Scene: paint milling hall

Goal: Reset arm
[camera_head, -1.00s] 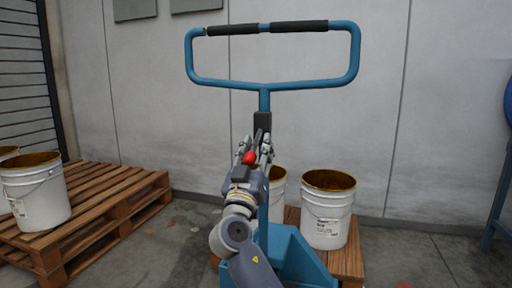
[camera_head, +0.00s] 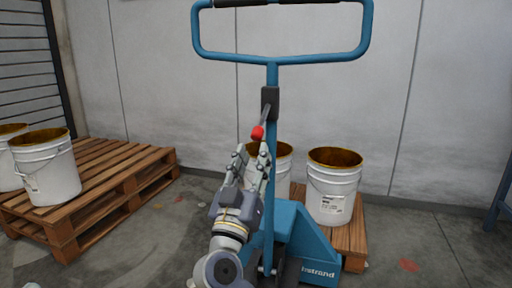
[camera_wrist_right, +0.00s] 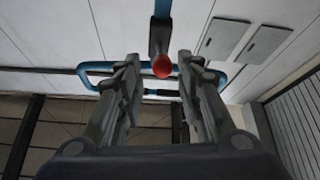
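My right gripper (camera_head: 250,164) is in front of the blue pallet jack (camera_head: 318,248), below the red knob (camera_head: 257,133) of its lever. In the right wrist view the gripper (camera_wrist_right: 160,68) is open, its two fingers apart, with the red knob (camera_wrist_right: 162,66) showing between them and not visibly touched. The jack's blue handle loop (camera_head: 283,59) rises above; its top edge is cut off in the head view. My left gripper is not in view.
The jack stands at a wooden pallet (camera_head: 346,239) with white buckets (camera_head: 331,205) on it. Another wooden pallet (camera_head: 110,175) at left holds white buckets (camera_head: 47,172). A grey wall (camera_head: 430,100) stands behind. Grey floor lies between the pallets.

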